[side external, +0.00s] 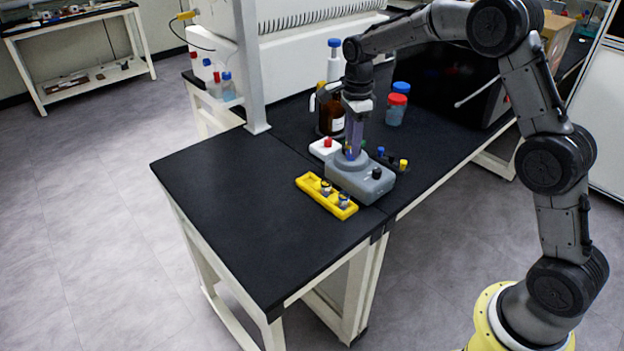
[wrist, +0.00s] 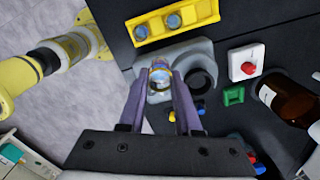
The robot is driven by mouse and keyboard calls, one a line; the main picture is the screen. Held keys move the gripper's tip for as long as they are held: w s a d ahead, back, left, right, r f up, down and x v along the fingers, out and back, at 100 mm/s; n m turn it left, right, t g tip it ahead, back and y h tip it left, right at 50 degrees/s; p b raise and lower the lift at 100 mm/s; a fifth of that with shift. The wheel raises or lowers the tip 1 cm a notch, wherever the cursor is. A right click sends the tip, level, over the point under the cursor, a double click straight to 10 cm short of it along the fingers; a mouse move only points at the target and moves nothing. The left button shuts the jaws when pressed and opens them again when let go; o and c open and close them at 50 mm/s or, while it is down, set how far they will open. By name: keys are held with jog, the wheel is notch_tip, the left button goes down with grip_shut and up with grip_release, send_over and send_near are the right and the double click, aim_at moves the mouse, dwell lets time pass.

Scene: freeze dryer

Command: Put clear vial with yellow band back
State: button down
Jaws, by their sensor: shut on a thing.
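My gripper (wrist: 160,80) is shut on a small clear vial with a yellow band (wrist: 160,76), which shows between the fingertips in the wrist view. In the side view my gripper (side external: 351,152) points down at the left part of the grey device (side external: 350,183), and the fingers mostly hide the vial. I cannot tell whether the vial touches the device. A yellow rack (side external: 309,186) lies just in front of the device, also at the top of the wrist view (wrist: 190,25). It holds two vials; its slot at the right in the wrist view looks empty.
A white box with a red knob (wrist: 244,64), a green square piece (wrist: 233,95) and a brown bottle (wrist: 288,104) stand near the device. A red-capped container (side external: 396,107) stands farther back. The black tabletop left of the rack (side external: 235,200) is clear.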

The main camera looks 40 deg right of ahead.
jog(key=s+a+n, duration=0.1)
jog(key=s+a, duration=0.3)
jog(key=w+f, duration=0.2)
jog(key=w, duration=0.2)
jog(key=w+f, duration=0.3)
jog(key=w, duration=0.2)
jog(key=w+f, duration=0.3)
jog(key=w, duration=0.2)
jog(key=shift+a, duration=0.15)
jog(key=shift+w+f, duration=0.3)
jog(key=shift+f, duration=1.65)
jog(key=shift+f, duration=0.15)
jog(key=c, duration=0.6)
grip_release()
